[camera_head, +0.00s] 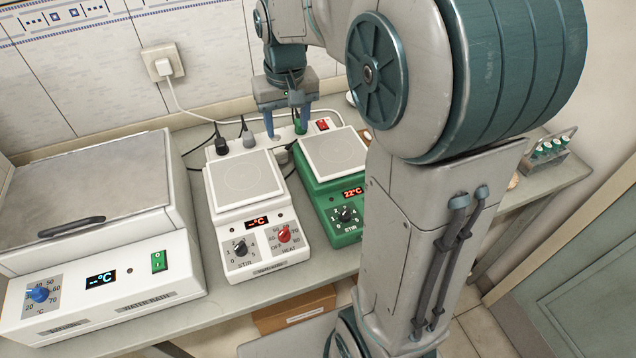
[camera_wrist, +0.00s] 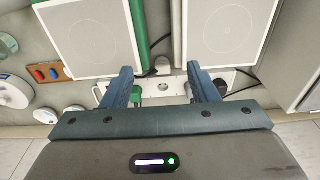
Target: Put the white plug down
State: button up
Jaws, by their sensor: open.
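My gripper (camera_head: 287,124) is open above the power strip (camera_head: 325,118) behind the two stirrers, pointing down. In the wrist view its fingers (camera_wrist: 160,71) are wide apart with nothing held between them. A small pale plug-like piece (camera_wrist: 162,66) with a dark cord lies below, in the gap between the stirrers, beside the strip. It shows as a small greyish piece in the head view (camera_head: 281,156). I cannot tell for sure that it is the white plug. Another white plug (camera_head: 163,68) sits in the wall socket, with a white cord.
A white stirrer (camera_head: 243,176) and a green stirrer (camera_head: 334,153) stand before the strip. A green plug (camera_head: 300,123), a black plug (camera_head: 221,146) and a grey plug (camera_head: 247,137) stand on the strip. The water bath (camera_head: 100,285) is at left, a vial rack (camera_head: 548,148) at right.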

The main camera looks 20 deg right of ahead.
jog(key=s+f+t, duration=0.1)
jog(key=s+f, duration=0.1)
jog(key=s, duration=1.5)
jog(key=shift+s+d+f+t, duration=0.15)
jog(key=shift+s+f+t, duration=0.15)
jog(key=shift+s+t, duration=0.1)
jog(key=shift+w, duration=0.1)
